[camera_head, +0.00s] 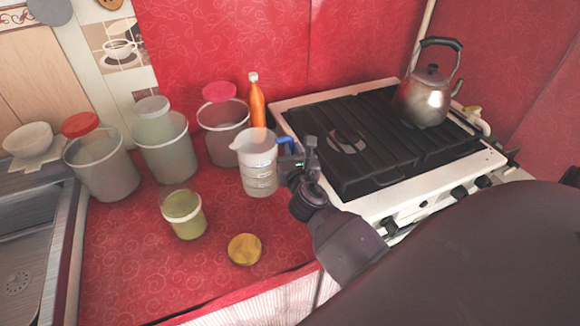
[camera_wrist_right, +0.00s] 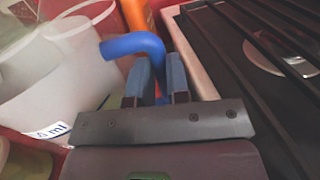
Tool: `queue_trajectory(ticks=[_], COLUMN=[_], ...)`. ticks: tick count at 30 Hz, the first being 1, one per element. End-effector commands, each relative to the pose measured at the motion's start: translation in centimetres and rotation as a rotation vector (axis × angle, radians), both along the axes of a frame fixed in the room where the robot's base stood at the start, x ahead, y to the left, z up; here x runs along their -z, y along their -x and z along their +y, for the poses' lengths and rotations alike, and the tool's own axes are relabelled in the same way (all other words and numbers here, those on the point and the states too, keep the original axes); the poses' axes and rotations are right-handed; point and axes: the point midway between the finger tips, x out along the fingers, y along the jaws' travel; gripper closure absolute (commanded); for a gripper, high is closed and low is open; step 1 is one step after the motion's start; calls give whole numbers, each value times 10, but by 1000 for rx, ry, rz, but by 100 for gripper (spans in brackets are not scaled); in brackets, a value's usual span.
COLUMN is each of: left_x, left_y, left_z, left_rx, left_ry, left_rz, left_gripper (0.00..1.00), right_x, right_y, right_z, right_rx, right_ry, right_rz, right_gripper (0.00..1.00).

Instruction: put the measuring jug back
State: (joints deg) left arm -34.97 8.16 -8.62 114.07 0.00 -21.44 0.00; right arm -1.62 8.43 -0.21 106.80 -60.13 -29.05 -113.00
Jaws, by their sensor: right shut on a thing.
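The measuring jug (camera_head: 259,172) is a translucent white jug with marks on its side and a blue handle. It is upright over the red counter, just left of the stove. In the right wrist view the jug (camera_wrist_right: 62,72) fills the left side, and its blue handle (camera_wrist_right: 130,44) reaches between my fingers. My right gripper (camera_head: 294,160) is shut on that handle; its fingertips also show in the wrist view (camera_wrist_right: 160,80). I cannot tell whether the jug's base touches the counter. My left gripper is not in view.
An orange bottle (camera_head: 257,104) and a pink-lidded tub (camera_head: 224,135) stand close behind the jug. More tubs (camera_head: 168,154) stand left. A small green-filled tub (camera_head: 185,217) and a yellow lid (camera_head: 244,249) are in front. The stove (camera_head: 350,192) holds a kettle (camera_head: 425,98). The left front counter (camera_head: 120,270) is clear.

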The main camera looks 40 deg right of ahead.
Motion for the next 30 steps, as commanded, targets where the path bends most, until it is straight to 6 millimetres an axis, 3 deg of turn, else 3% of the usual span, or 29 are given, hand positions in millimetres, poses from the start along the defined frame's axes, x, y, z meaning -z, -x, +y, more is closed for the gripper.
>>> queue_trajectory(ticks=[5,12,18,25,26,30], left_x=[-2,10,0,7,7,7], left_y=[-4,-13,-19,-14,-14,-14], left_z=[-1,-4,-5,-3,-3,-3], left_rx=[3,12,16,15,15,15], left_ry=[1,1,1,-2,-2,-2], left_rz=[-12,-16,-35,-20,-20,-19], left_gripper=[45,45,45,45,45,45], right_x=[10,44,42,46,46,45], right_y=[0,0,0,0,0,0], right_z=[1,1,1,1,0,0], right_rx=[-1,0,-2,-2,-1,-1], right_ry=[0,-1,1,2,2,1], right_rz=[-1,3,-3,-1,0,-1], right_gripper=[100,100,100,100,81,60])
